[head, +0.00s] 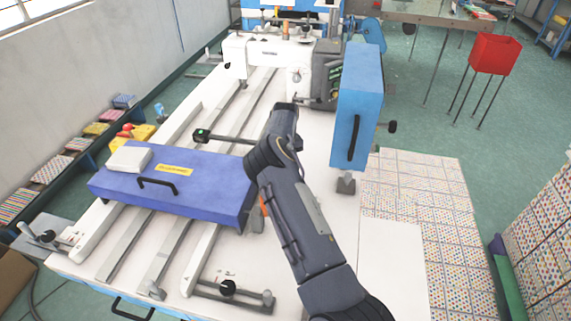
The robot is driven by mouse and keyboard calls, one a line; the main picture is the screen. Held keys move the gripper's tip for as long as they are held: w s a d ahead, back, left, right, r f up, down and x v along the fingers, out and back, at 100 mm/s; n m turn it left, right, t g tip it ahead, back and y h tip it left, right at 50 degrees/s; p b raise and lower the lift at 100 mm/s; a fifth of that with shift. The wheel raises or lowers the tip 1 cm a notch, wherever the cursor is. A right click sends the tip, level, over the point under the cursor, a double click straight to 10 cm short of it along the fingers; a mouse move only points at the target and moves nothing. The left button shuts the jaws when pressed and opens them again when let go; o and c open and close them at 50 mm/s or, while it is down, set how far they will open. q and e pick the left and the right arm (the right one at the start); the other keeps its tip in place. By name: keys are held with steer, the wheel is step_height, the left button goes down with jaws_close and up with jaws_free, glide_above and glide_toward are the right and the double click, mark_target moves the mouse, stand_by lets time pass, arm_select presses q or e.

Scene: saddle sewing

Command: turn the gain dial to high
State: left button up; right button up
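I cannot pick out a dial marked as gain. A dark grey control unit (326,75) with a small green label stands at the back of the machine, right of its white head, and its markings are too small to read. A black knob (391,127) sticks out of the right side of the tall blue box. Another black knob (228,288) is on the front rail. My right arm reaches up from the bottom edge, and its dark far end (284,115) is just in front of the control unit. Its fingertips cannot be made out. My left gripper is not in view.
A tall blue box (358,110) with a black handle stands right of my arm. A blue-purple cover (205,180) with a white block (129,160) lies across the rails to the left. A black rod with a green-lit end (203,134) sticks out behind it. A red bin (495,54) stands back right.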

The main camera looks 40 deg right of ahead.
stand_by(0.4)
steer(key=o, duration=1)
step_height(320, 180, up, 8)
steer(key=shift+f+b, duration=0.1)
steer(key=shift+b, duration=0.75)
